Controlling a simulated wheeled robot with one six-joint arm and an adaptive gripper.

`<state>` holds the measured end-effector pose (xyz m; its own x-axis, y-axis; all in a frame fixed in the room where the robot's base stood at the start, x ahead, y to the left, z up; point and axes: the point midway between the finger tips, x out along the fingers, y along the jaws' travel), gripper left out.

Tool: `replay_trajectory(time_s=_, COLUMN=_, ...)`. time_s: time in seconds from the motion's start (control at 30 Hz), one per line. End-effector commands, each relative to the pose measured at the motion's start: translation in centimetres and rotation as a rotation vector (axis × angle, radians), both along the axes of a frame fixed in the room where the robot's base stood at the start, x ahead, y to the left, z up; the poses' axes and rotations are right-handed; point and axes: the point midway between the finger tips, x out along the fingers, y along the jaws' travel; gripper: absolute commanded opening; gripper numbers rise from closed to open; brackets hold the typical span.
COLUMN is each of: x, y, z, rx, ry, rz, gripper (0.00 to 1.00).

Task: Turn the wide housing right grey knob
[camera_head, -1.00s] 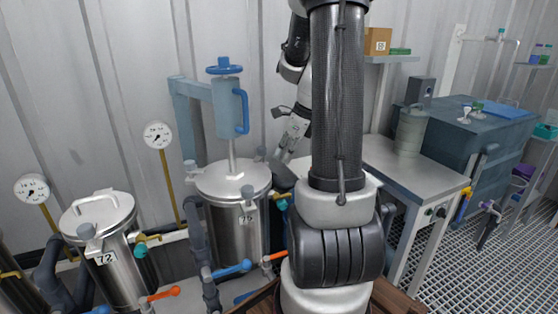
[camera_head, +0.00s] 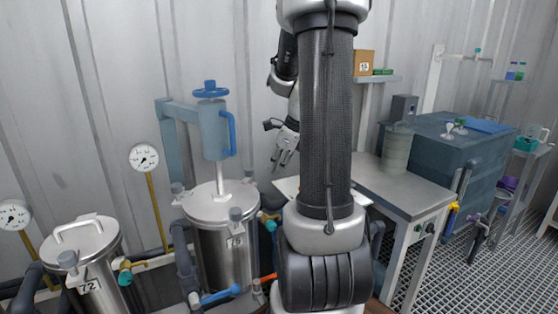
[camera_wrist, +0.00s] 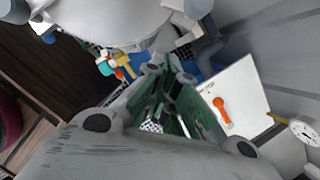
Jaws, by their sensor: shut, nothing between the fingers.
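The wide steel vessel (camera_head: 222,245) stands left of my arm, with a flat lid (camera_head: 207,208) and clamp knobs on its rim. One grey knob (camera_head: 248,173) is at the lid's right rear, another (camera_head: 236,215) at its front, and one (camera_head: 177,189) at its left. My gripper (camera_head: 281,164) is shut and empty, pointing down, just right of the lid and apart from the knobs. In the wrist view my fingers (camera_wrist: 158,75) point toward the lid (camera_wrist: 95,22), whose rim carries a grey knob (camera_wrist: 198,8). I cannot tell which knob that is.
A blue-topped column (camera_head: 212,130) rises from the lid. Blue (camera_head: 221,294) and orange valve handles sit low near the vessel. A second vessel (camera_head: 85,240) and gauges (camera_head: 144,158) are left. A steel table (camera_head: 400,190) is right. In the wrist view a white panel has an orange handle (camera_wrist: 222,110).

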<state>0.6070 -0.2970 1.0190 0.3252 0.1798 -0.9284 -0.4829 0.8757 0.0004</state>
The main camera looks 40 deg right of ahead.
Motion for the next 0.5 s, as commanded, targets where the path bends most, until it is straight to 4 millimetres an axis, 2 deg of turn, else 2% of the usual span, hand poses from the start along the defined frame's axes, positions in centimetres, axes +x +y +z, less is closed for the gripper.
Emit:
replay_trajectory(time_s=0.1, x=0.8, y=0.6, z=-2.6, rx=0.003, ry=0.005, rz=0.002, gripper=0.00)
replay_trajectory(time_s=0.23, x=1.7, y=1.0, z=-5.0, rx=0.002, ry=0.004, rz=0.001, gripper=0.00)
replay_trajectory(time_s=0.5, x=4.8, y=2.7, z=-4.9, rx=-0.001, ry=-0.001, rz=0.004, gripper=0.00)
